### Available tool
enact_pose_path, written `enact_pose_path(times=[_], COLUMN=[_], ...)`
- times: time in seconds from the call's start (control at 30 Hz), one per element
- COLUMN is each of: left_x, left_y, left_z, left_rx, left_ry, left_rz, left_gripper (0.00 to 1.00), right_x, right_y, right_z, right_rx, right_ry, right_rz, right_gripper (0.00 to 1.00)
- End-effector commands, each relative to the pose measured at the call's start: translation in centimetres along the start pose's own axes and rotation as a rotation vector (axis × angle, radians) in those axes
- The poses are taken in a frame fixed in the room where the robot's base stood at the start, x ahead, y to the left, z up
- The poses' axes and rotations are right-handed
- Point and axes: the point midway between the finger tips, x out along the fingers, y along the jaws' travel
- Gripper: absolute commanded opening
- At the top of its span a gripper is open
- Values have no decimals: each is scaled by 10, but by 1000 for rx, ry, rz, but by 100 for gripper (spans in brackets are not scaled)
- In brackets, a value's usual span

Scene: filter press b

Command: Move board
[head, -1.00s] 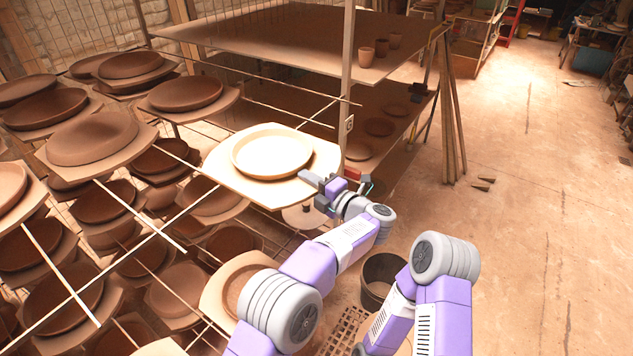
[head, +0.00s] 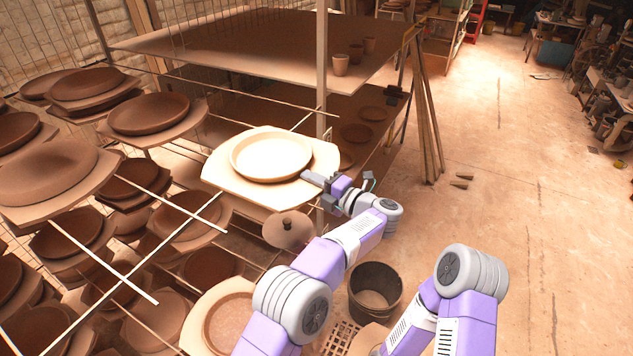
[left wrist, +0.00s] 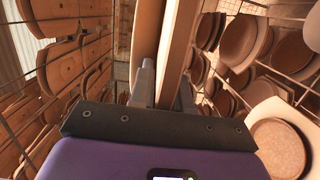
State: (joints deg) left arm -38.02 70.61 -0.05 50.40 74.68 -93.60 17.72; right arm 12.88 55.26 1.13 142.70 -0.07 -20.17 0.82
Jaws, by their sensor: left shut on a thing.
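The board (head: 222,177) is a pale, roughly square slab with cut corners, carrying one pale round dish (head: 270,154) at the middle of the head view. It looks about level. My left gripper (head: 318,181) is shut on the board's right edge. In the left wrist view the board (left wrist: 178,48) is seen edge-on between the fingers of the left gripper (left wrist: 164,92). My right gripper is out of view; only part of that arm shows at the lower right.
Racks of boards with brown dishes (head: 148,113) fill the left, with thin rods (head: 185,212) sticking out near the board. Behind stands a shelf (head: 250,50) with small pots and a post (head: 321,75). A bucket (head: 375,290) stands below my arm. The floor at right is open.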

Motion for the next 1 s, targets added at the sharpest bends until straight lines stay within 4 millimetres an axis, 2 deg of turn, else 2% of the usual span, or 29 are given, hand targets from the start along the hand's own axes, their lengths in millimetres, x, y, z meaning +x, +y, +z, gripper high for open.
enact_pose_path(times=[0.37, 0.4, 0.57, 0.87, 1.0], left_x=[1, 1, 1, 0, -14], left_y=[0, 0, 0, -1, -2], left_z=[0, 0, 0, 0, 0], left_rx=[1, 1, 1, 1, 0], left_ry=[2, 2, 2, 3, 0], left_rz=[-1, -1, -1, -1, -1], left_gripper=[0, 22, 46, 47, 47], right_x=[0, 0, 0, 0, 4], right_y=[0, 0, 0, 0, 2], right_z=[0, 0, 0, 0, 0], right_rx=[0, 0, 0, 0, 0], right_ry=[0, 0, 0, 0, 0], right_rz=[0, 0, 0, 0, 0], right_gripper=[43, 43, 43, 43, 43])
